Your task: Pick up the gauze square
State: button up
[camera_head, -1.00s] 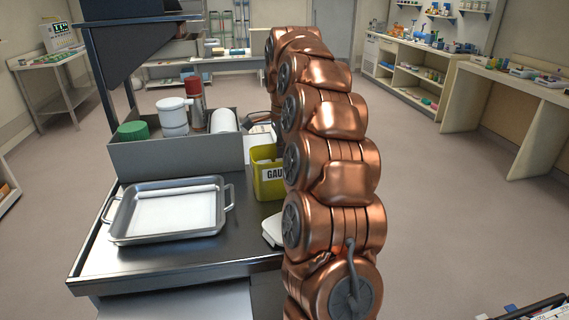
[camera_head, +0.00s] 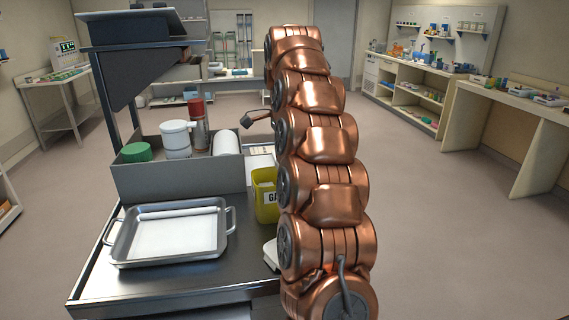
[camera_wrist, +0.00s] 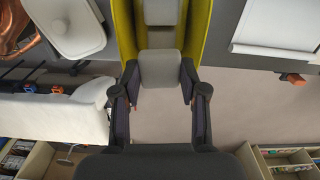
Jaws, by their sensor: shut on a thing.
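In the wrist view, the gauze square (camera_wrist: 160,69) is a small pale grey block between my fingertips. My gripper (camera_wrist: 160,88) is shut on it. The yellow gauze bin (camera_wrist: 123,28) lies just beyond, with its walls on both sides of another pale square (camera_wrist: 163,11). In the head view, the yellow bin (camera_head: 266,205) stands on the trolley, partly hidden behind my copper arm. The held gauze does not show there.
A metal tray (camera_head: 121,246) lies on the trolley top (camera_head: 190,276), left of the bin. A grey box (camera_head: 180,181) behind it holds bottles and a roll. A white lidded box (camera_head: 271,252) sits by my arm. Open floor lies to the right.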

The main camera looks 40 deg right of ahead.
jog(key=w+a, duration=0.4)
jog(key=a, duration=0.5)
jog(key=w+a+p, duration=0.1)
jog(key=w+a, duration=0.2)
jog(key=a, duration=0.6)
jog(key=shift+w+r, duration=0.25)
jog(key=shift+w, duration=0.1)
